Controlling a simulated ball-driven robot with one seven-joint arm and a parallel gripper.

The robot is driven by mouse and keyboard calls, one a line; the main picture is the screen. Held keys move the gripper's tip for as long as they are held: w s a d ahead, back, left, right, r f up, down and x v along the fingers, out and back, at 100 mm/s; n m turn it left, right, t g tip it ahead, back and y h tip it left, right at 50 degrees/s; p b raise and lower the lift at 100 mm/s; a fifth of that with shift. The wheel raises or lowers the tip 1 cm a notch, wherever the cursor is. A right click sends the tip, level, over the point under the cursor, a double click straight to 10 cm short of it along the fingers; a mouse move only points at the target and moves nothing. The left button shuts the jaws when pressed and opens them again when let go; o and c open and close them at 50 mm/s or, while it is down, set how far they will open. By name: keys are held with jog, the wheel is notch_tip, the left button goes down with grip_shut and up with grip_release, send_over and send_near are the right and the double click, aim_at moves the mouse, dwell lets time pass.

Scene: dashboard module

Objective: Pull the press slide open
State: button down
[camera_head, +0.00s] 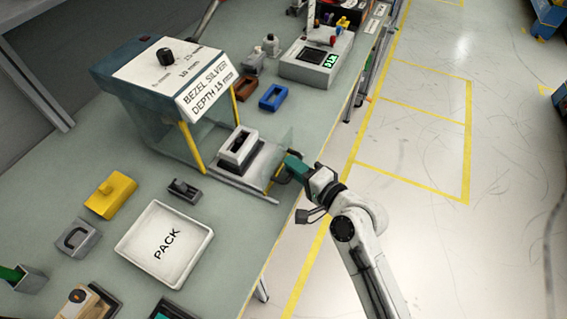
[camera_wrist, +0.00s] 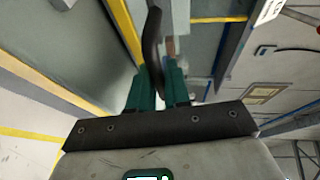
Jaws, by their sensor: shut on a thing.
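The press (camera_head: 160,80) stands on the bench with a dark blue-green top, a knob, yellow posts and a sign reading BEZEL SILVER DEPTH 15. Its slide (camera_head: 255,170) sticks out from the press front toward the bench edge, with a clear panel at its outer end. A light grey frame-shaped part (camera_head: 240,147) sits in a dark nest on the slide. My gripper (camera_head: 283,171) is at the slide's outer end, by the bench edge. In the wrist view, its green fingers (camera_wrist: 158,82) are shut on a dark curved handle (camera_wrist: 151,38). The gripper partly hides the handle in the head view.
A white PACK tray (camera_head: 141,240), a yellow block (camera_head: 111,195) and a small dark fixture (camera_head: 184,190) lie left of the slide. Brown and blue (camera_head: 273,97) frames and a grey device (camera_head: 317,62) stand behind. Open floor lies right of the bench.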

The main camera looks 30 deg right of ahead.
jog(key=shift+s+d+b, duration=0.2)
jog(key=shift+s+d, duration=0.4)
jog(key=shift+s, duration=0.25)
jog(key=shift+s+d+b, duration=0.2)
jog(key=shift+s+d, duration=0.4)
jog(key=shift+s, duration=0.25)
jog(key=c, duration=1.4)
grip_release()
jog(key=shift+c, duration=0.2)
jog(key=b+v, duration=0.2)
jog(key=v, duration=0.8)
jog(key=shift+s, duration=0.35)
